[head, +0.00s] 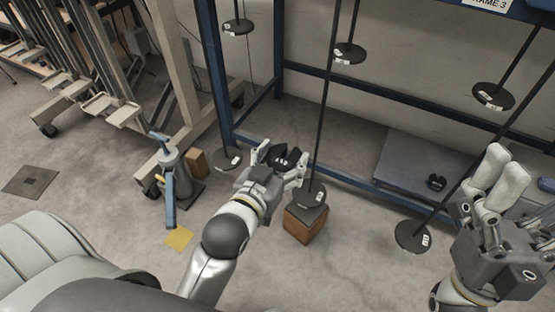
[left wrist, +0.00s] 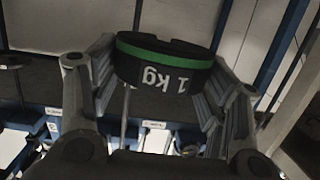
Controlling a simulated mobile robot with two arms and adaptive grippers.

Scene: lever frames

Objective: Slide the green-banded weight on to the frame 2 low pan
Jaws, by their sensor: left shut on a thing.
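My left gripper (head: 283,160) is shut on a dark weight (head: 286,157). In the left wrist view the weight (left wrist: 163,64) shows a green band and "1 kg", upside down, between the fingers (left wrist: 160,85). The low pans are dark discs on thin rods: a left one (head: 230,159), a middle one (head: 311,196) and a right one (head: 412,236). The held weight is above and left of the middle pan in the picture, apart from it. No frame 2 label is readable. My right gripper (head: 497,175) is at the right; its finger gap is unclear.
A brown block (head: 305,225) is under the middle low pan. Several higher pans hang behind, one at the centre (head: 348,53). Blue frame bars (head: 345,175) run behind the low pans. A jack-like tool (head: 172,175) stands left.

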